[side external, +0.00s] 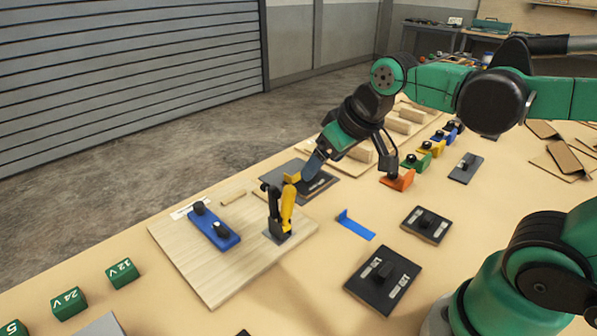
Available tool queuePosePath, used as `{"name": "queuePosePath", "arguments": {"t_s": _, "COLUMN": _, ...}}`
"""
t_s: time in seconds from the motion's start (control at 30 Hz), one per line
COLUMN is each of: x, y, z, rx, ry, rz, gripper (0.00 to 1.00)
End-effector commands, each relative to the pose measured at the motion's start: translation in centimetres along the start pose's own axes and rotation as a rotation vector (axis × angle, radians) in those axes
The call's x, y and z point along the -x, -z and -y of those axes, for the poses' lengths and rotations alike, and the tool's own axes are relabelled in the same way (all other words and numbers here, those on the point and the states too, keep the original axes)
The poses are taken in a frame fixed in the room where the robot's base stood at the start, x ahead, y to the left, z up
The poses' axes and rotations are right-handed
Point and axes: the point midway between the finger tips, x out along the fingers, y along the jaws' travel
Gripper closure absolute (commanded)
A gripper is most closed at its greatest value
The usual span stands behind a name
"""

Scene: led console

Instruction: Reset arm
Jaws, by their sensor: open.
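My arm reaches in from the right, and my gripper (312,166) points down and left over a dark grey plate (325,186) at the back of the table. The jaws are open; their tips are small and partly hidden, and I see nothing held between them. A device with a black and a yellow upright lever (287,203) stands just below and left of my gripper, on the right side of a light wooden board (213,284). The gripper end and lever tops overlap here, so I cannot tell whether they touch.
A blue block with black knobs (212,229) sits on the board. Green voltage cubes (69,304) lie at front left. A blue bracket (356,225) and black switch plates (383,279) lie at centre right. An orange block (398,180) heads a coloured row behind.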

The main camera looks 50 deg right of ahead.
Motion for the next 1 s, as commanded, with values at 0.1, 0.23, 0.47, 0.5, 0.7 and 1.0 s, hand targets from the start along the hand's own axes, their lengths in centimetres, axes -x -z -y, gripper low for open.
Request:
{"name": "queuePosePath", "arguments": {"t_s": 0.1, "x": -0.4, "y": -2.1, "z": 0.8, "rx": -0.003, "ry": 0.013, "rz": -0.052, "gripper": 0.25}}
{"name": "queuePosePath", "arguments": {"t_s": 0.23, "x": -0.6, "y": -3.1, "z": 1.1, "rx": -0.007, "ry": 0.020, "rz": -0.080, "gripper": 0.25}}
{"name": "queuePosePath", "arguments": {"t_s": 0.47, "x": -0.7, "y": -3.2, "z": 1.2, "rx": -0.008, "ry": 0.021, "rz": -0.085, "gripper": 0.25}}
{"name": "queuePosePath", "arguments": {"t_s": 0.5, "x": -0.7, "y": -3.2, "z": 1.2, "rx": -0.008, "ry": 0.021, "rz": -0.084, "gripper": 0.25}}
{"name": "queuePosePath", "arguments": {"t_s": 0.7, "x": -0.7, "y": -3.2, "z": 1.2, "rx": -0.008, "ry": 0.020, "rz": -0.084, "gripper": 0.25}}
{"name": "queuePosePath", "arguments": {"t_s": 1.0, "x": -0.7, "y": -3.2, "z": 1.2, "rx": -0.008, "ry": 0.020, "rz": -0.084, "gripper": 0.25}}
